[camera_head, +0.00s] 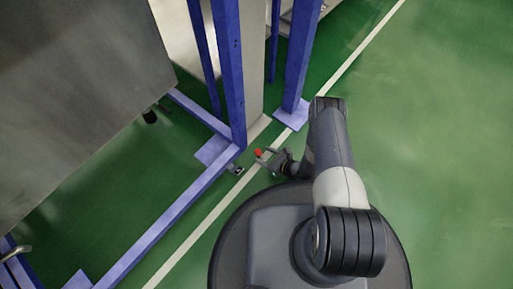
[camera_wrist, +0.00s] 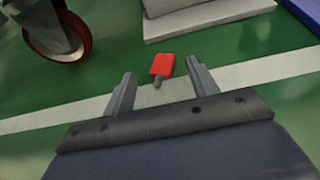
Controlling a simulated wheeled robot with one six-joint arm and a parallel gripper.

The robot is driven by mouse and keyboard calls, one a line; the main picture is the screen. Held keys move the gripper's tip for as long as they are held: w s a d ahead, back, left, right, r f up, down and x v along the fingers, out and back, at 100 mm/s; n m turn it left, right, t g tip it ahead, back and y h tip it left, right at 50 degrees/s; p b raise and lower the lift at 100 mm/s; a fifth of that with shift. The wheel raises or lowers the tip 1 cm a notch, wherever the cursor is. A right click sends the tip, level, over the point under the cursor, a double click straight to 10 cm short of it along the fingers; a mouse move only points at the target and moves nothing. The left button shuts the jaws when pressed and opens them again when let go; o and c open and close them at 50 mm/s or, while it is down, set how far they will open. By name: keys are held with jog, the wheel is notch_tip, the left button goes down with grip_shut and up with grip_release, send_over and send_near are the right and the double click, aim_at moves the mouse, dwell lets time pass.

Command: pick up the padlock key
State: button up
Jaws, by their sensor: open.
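The padlock key has a red head and a short grey shank. In the wrist view the key (camera_wrist: 161,66) appears between the tips of my gripper (camera_wrist: 159,70), with the red head pointing away from my palm. The jaws are open, with a gap on both sides of the key. In the head view the red key head (camera_head: 258,153) shows at the tips of my gripper (camera_head: 263,158), near the foot of a blue post. I cannot tell how high the key is above the floor or what supports it.
A blue frame post (camera_head: 230,75) and floor rail (camera_head: 170,228) stand close to my gripper's left. A small dark object (camera_head: 235,169) is by the rail. A caster wheel (camera_wrist: 58,35) and pale base plate (camera_wrist: 200,15) lie beyond. Green floor (camera_head: 440,130) at right is clear.

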jog(key=shift+x, duration=0.85)
jog(key=shift+d, duration=0.1)
jog(key=shift+s, duration=0.1)
jog(key=shift+c, duration=0.5)
grip_shut()
jog(key=shift+r, duration=0.1)
